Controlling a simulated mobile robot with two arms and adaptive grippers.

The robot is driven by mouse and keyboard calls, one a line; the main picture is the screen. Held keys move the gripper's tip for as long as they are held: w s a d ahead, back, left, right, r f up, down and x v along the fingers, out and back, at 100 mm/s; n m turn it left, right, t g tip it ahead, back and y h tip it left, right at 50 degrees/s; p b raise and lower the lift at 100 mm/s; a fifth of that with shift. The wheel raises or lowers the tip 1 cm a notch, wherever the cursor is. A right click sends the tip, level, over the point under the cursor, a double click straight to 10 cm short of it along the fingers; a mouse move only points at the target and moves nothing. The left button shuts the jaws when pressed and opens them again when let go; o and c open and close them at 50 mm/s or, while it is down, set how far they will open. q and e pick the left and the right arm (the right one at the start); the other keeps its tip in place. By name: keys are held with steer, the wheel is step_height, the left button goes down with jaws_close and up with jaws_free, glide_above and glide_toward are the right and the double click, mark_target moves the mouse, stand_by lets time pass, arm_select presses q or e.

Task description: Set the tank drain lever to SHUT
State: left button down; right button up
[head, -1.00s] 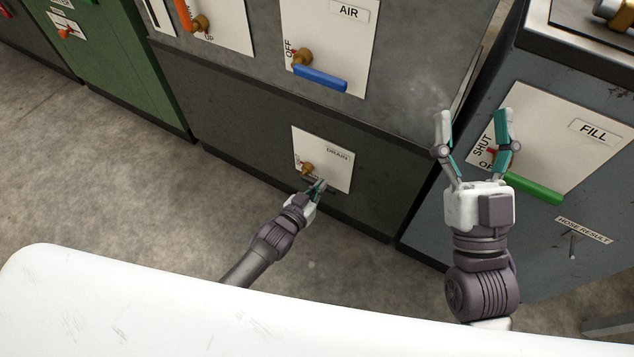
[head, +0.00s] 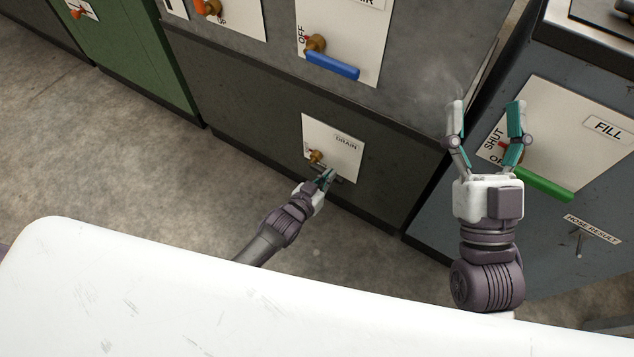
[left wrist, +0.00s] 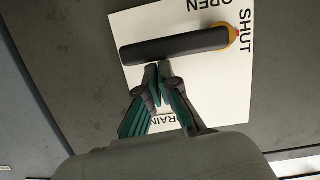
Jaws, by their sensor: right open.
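The drain lever has a dark handle (left wrist: 175,46) and an orange-yellow pivot (left wrist: 233,37) on a white plate (left wrist: 225,95) in the left wrist view. The plate reads OPEN, SHUT and DRAIN. The handle lies across the plate, pointing left from its pivot. In the head view the drain plate (head: 345,152) is low on the dark cabinet; my gripper partly hides the handle. My left gripper (head: 326,177) is at the handle; its fingertips (left wrist: 157,70) are together beside the handle's lower edge. I cannot tell whether they touch it. My right gripper (head: 487,105) is open and empty.
Above the drain is the AIR panel with a blue lever (head: 332,66). At right, the FILL panel has a green lever (head: 544,184) behind and right of my right gripper. A green cabinet (head: 135,50) stands at left. The floor (head: 110,150) before the cabinets is clear.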

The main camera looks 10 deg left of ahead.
step_height(320, 180, down, 12)
steer(key=w+d+f+g+h+p, duration=0.1)
steer(key=d+g+h+p, duration=0.2)
steer(key=g, duration=0.6)
arm_select(q)
steer(key=s+a+r+p, duration=0.3)
steer(key=s+r, duration=0.3)
steer(key=s, duration=0.3)
steer(key=shift+a+r+p, duration=0.2)
steer(key=shift+p, duration=0.3)
arm_select(e)
steer(key=s+d+f+m+g+h, duration=0.1)
steer(key=s+d+f+g+h, duration=0.1)
steer(key=s+f+g, duration=0.8)
steer(key=s+d, duration=0.1)
steer(key=s, duration=0.1)
steer(key=shift+s+d+f+h, duration=0.3)
steer(key=shift+d+f+h, duration=0.05)
steer(key=shift+f+h, duration=0.05)
